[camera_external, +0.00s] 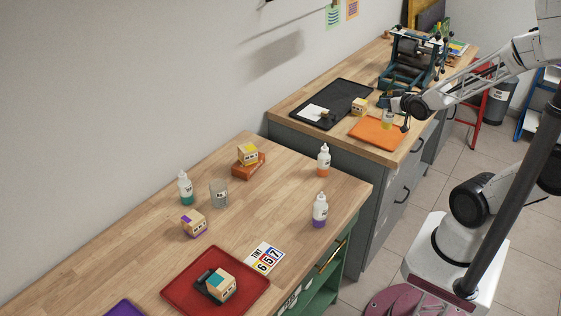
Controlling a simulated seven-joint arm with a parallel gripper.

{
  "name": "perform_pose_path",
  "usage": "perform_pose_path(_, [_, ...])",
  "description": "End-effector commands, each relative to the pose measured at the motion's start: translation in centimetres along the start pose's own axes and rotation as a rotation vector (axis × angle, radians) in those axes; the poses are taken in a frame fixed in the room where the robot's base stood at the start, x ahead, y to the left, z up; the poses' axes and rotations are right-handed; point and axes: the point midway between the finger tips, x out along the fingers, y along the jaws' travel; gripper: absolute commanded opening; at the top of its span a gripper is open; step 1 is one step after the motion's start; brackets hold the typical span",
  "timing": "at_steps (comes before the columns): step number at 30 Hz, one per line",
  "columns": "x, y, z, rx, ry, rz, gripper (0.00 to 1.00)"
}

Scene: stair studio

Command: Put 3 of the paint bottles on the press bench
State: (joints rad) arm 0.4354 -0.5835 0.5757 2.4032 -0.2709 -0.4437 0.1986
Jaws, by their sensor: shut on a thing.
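My gripper (394,108) is shut on a small paint bottle (387,121) with yellowish paint, over the orange mat (366,136) on the press bench (402,152). I cannot tell whether the bottle touches the mat. Three other paint bottles stand upright on the nearer wooden table: a teal one (185,189) at the left, an orange one (323,161) at the far right, and a purple one (320,211) near the right edge. The gripper partly hides the held bottle's top.
The press (413,58) stands at the press bench's back. A black tray (340,96) and a yellow-marked block (359,106) lie left of the mat. The near table holds a grey cup (219,195), marked blocks (194,223), a number card (264,258) and a red tray (178,292).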

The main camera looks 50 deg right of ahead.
Motion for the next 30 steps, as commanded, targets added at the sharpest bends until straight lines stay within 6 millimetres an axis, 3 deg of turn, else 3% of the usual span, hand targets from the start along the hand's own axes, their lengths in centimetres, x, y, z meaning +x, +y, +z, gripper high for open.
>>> perform_pose_path(11, [0.5, 0.0, 1.0, 0.0, -0.002, 0.0, 0.0])
perform_pose_path(30, [2.3, 0.0, 5.4, 0.0, -0.001, 0.0, 0.0])
